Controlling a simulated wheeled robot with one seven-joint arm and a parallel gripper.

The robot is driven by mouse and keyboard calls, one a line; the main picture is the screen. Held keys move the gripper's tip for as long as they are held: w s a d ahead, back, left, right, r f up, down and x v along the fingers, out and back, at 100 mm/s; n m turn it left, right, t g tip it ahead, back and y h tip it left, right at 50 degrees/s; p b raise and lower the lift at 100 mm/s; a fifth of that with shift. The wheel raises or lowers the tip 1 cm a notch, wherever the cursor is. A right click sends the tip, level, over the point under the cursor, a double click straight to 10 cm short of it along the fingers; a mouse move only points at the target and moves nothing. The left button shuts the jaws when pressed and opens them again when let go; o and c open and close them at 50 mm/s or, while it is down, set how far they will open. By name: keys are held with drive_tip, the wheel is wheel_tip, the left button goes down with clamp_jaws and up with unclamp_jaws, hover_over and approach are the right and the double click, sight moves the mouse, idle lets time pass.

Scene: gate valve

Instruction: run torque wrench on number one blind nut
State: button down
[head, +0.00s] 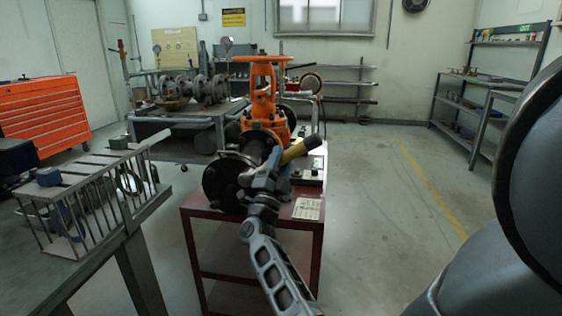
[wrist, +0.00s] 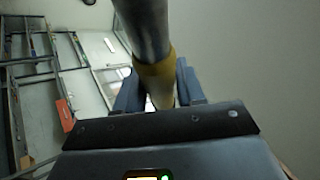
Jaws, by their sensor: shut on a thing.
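My gripper (head: 273,178) is in front of the orange gate valve (head: 264,95) on the red stand. It is shut on the torque wrench (head: 300,150), whose yellow part and dark end stick out to the upper right. In the wrist view the wrench (wrist: 147,28) shows as a grey shaft with a yellow band between the fingers (wrist: 160,92). The dark blind flange (head: 222,182) faces left of my gripper, with bolts and nuts around its rim. The number one nut cannot be picked out. Whether the wrench touches any nut cannot be seen.
The red stand (head: 200,208) carries the valve, a small control box (head: 308,177) and a paper sheet (head: 308,208). A barred metal rack (head: 95,195) stands at the left. An orange tool chest (head: 45,110) is behind it. Open floor lies to the right.

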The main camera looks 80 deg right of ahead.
drive_tip(key=shift+s+r+g+b, duration=0.15)
drive_tip(key=shift+g+b, duration=0.25)
drive_tip(key=shift+g, duration=0.3)
idle(0.3)
drive_tip(key=shift+a, duration=0.1)
idle(0.6)
drive_tip(key=shift+a+p, duration=1.05)
drive_tip(key=shift+a, duration=1.35)
